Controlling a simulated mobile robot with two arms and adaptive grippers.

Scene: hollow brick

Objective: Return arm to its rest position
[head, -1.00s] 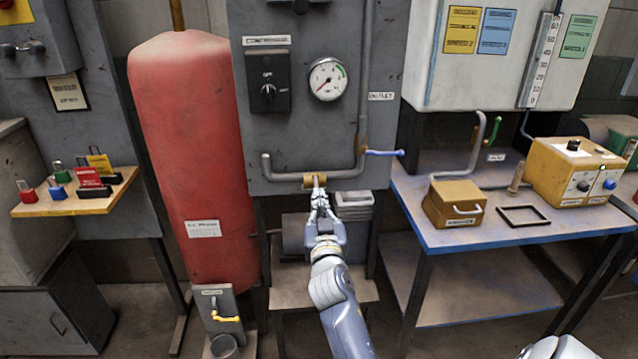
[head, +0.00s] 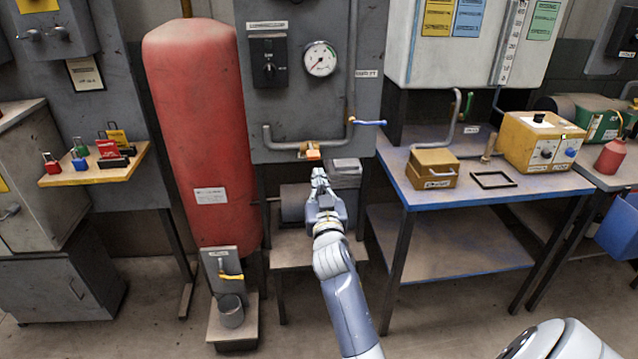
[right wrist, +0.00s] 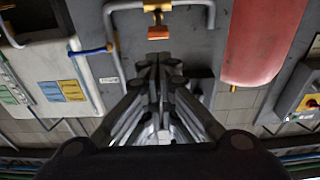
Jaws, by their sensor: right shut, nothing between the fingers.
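My right gripper (head: 319,176) is shut and empty. It is in front of the grey panel's lower edge, just below a brass fitting (head: 306,153) with an orange end on the grey pipe. The gripper is apart from that fitting in the picture. In the right wrist view the closed fingers (right wrist: 157,68) show in the middle, and the orange end (right wrist: 158,33) is beyond their tips with a gap. My left gripper is not in view.
The floor in front is clear.

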